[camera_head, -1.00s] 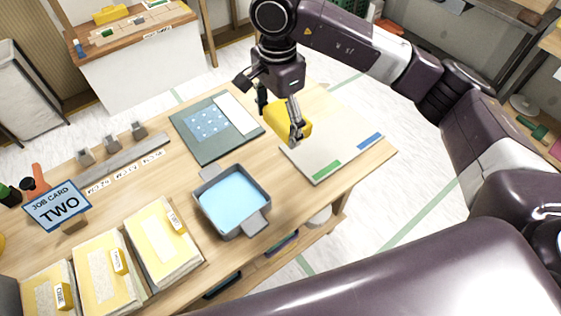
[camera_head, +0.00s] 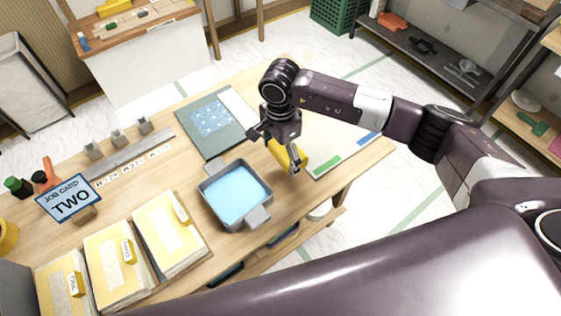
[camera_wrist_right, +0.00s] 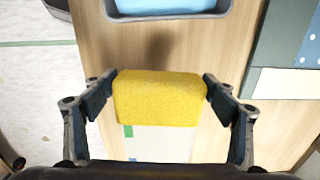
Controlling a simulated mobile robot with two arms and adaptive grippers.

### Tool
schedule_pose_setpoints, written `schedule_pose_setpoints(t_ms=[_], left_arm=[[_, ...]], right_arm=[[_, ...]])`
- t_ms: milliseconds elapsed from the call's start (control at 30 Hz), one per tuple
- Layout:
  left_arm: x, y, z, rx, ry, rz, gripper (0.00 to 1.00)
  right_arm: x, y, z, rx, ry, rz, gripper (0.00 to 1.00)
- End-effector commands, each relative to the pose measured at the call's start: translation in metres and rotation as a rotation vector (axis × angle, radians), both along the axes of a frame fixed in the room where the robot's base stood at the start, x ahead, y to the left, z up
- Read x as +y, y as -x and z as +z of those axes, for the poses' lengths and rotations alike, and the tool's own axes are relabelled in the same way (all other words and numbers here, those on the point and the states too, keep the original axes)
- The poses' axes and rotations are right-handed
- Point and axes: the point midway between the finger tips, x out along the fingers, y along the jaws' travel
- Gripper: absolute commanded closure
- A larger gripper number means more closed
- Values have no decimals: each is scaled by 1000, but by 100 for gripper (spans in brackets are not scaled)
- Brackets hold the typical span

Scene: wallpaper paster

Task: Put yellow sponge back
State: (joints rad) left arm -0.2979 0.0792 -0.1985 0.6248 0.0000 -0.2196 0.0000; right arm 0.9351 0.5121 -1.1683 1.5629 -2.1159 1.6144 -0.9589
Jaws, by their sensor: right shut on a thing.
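My right gripper (camera_head: 289,158) is shut on the yellow sponge (camera_head: 286,153) and holds it over the table, just right of the grey tray. In the right wrist view the yellow sponge (camera_wrist_right: 160,98) sits between both fingers of the right gripper (camera_wrist_right: 160,90). The sponge looks held above the wood, with a shadow on the table beyond it. The grey tray (camera_head: 258,216) with blue water stands at the table's middle; its edge also shows at the top of the right wrist view (camera_wrist_right: 167,15). My left gripper is not in view.
A pale board (camera_head: 325,145) with green and blue strips lies at the table's right. A dotted sheet on a grey-green mat (camera_head: 197,137) lies behind the tray. Yellow sample books (camera_head: 168,235) and a job card reading TWO (camera_head: 68,198) stand at left.

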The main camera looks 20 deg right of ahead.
Motion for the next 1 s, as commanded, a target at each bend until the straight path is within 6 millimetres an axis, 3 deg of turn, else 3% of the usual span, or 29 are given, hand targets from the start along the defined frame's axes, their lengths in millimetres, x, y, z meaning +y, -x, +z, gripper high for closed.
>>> schedule_pose_setpoints(t_ms=[467, 933, 967, 1000], left_arm=[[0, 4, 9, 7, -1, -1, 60], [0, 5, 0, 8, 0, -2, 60], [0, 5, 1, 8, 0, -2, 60], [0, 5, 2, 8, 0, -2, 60]], right_arm=[[0, 0, -50, 2, 0, -1, 46], [0, 0, -59, 0, 0, 0, 46], [0, 0, -58, 0, 0, -1, 19], [0, 0, -57, 0, 0, -1, 15]])
